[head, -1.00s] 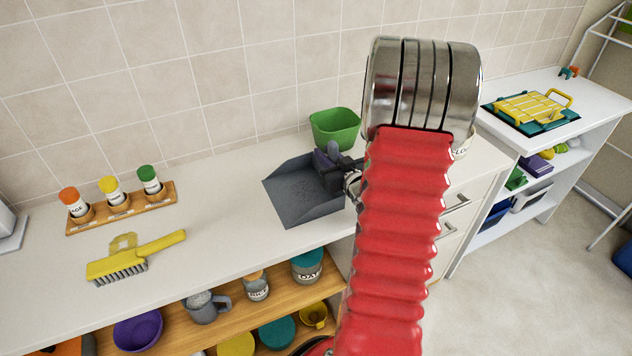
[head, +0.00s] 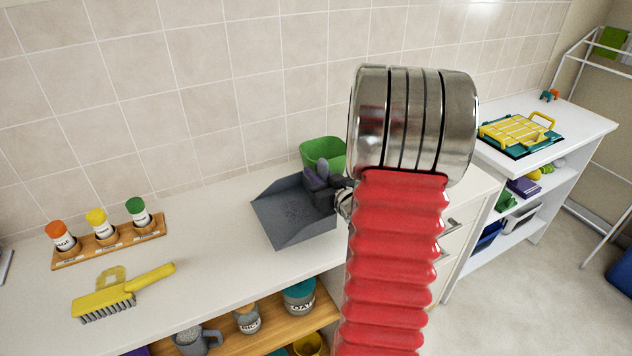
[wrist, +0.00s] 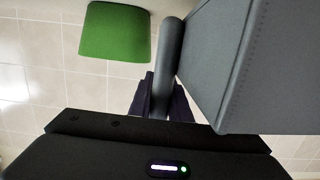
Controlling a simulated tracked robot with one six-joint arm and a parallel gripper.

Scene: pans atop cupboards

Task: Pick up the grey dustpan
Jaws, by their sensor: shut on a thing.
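The grey dustpan (head: 290,212) is over the white counter in the head view, its pan opening toward the left. It looks slightly above the counter, though the gap under it is hard to see. My gripper (head: 322,180) is at its right end, partly hidden by my red arm. In the wrist view, the fingers of my gripper (wrist: 160,98) are shut around the dustpan's round grey handle (wrist: 170,58). The pan's wall fills the upper right there.
A green tub (head: 323,153) stands just behind the dustpan, near the tiled wall; it also shows in the wrist view (wrist: 115,32). A yellow brush (head: 122,292) and a wooden rack of jars (head: 108,241) are to the left. The counter between is clear.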

